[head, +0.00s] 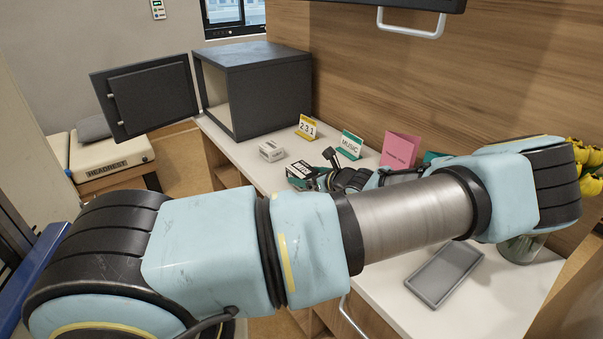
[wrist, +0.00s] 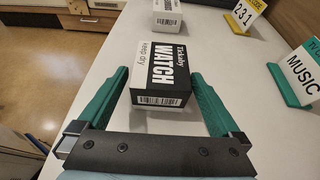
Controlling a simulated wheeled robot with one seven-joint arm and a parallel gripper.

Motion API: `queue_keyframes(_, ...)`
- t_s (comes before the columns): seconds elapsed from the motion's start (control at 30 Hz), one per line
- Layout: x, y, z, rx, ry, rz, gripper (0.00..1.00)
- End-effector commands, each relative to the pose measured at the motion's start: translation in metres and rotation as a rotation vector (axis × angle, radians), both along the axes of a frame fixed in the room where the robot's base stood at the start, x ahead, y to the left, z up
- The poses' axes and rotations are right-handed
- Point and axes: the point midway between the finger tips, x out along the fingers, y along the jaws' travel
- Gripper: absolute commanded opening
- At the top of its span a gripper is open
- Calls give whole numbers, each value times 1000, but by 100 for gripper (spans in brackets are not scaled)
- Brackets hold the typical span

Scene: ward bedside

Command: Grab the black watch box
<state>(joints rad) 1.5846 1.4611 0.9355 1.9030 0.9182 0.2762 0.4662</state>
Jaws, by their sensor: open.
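The black watch box (wrist: 172,68), lettered "WATCH" with white faces, lies on the white counter in the wrist view. It also shows in the head view (head: 303,170), partly hidden by my gripper. My gripper (wrist: 160,74) has green fingers and is open. One finger is on the left of the box and one on the right, with the box's near part between them. A gap shows on the left; whether the right finger touches cannot be told.
A small white box (head: 271,151) stands beyond the watch box. Number sign (head: 307,127), MUSIC sign (head: 350,145) and pink card (head: 400,150) stand along the wall. An open dark safe (head: 270,95) is at the back. A grey tray (head: 445,273) lies at front right.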

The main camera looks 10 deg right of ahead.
Motion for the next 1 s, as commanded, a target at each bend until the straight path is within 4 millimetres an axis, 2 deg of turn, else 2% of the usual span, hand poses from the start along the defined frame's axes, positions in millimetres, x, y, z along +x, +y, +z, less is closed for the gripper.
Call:
queue_keyframes(0.1,16,8,-4,3,-1,1,100)
queue_keyframes(0.2,23,11,-9,1,0,0,100)
queue_keyframes(0.47,25,12,-11,0,0,0,100)
queue_keyframes(1.0,25,12,-11,0,0,0,42)
